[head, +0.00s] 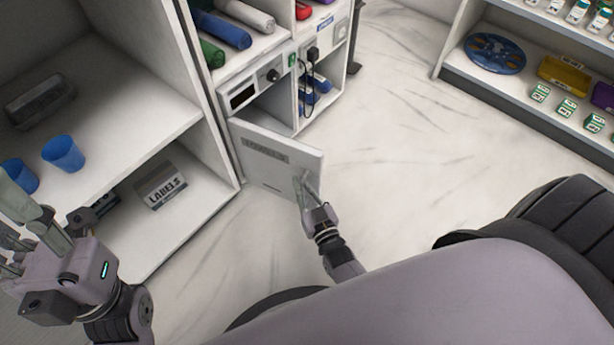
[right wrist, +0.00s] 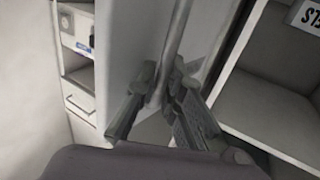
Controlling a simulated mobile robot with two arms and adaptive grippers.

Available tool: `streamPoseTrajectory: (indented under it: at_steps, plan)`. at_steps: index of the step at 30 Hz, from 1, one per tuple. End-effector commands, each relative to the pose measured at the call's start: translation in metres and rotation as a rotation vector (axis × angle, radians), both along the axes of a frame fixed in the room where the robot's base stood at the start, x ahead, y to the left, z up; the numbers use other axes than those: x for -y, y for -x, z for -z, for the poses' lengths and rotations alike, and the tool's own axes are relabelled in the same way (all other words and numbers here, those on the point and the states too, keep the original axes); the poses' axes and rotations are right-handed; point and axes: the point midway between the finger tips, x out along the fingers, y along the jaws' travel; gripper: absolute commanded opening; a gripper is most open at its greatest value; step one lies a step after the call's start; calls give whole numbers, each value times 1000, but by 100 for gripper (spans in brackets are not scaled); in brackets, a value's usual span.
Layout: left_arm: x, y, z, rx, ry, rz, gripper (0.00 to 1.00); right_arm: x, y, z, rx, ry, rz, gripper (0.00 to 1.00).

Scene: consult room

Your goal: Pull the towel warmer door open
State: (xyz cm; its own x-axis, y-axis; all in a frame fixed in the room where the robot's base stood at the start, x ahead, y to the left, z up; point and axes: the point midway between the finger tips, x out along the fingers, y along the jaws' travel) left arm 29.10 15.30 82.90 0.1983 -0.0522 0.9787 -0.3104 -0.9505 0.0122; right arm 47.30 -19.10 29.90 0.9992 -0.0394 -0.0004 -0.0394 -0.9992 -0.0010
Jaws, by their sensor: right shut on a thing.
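The towel warmer (head: 240,95) is a white unit with a dark display and a knob, low in the shelving. Its pale door (head: 262,168) stands swung out from the front, and part of the inner space shows above it. My right gripper (head: 308,190) is at the door's free edge, shut on the door handle. In the right wrist view the handle (right wrist: 177,40) is an upright bar running between the fingers of that gripper (right wrist: 160,92). My left gripper (head: 30,225) is at the far left, its fingers apart and empty, away from the door.
Shelves at left hold blue cups (head: 63,153) and a labels box (head: 160,186). Rolled towels (head: 222,30) lie above the warmer. A shelf at right holds a blue disc (head: 495,53) and a yellow tray (head: 563,75). The marble floor (head: 400,120) right of the door is clear.

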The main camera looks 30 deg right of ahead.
Motion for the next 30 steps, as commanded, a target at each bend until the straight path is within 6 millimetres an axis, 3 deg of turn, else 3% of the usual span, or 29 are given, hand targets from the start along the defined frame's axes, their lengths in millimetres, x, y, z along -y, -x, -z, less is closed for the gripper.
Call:
streamPoseTrajectory:
  at_steps: [9, 23, 24, 30]
  plan:
    - [0, 0, -6, 0, 0, 0, 40, -19, 8, 0, -1, 2, -8, 0]
    - [0, 0, -6, -1, 0, 1, 40, -22, 8, 0, 0, 3, -9, 0]
    - [0, 0, -6, -1, 0, 1, 40, -22, 8, 0, 0, 3, -10, 10]
    - [0, 0, -6, -1, 0, 1, 40, -22, 8, 0, 0, 1, -9, 23]
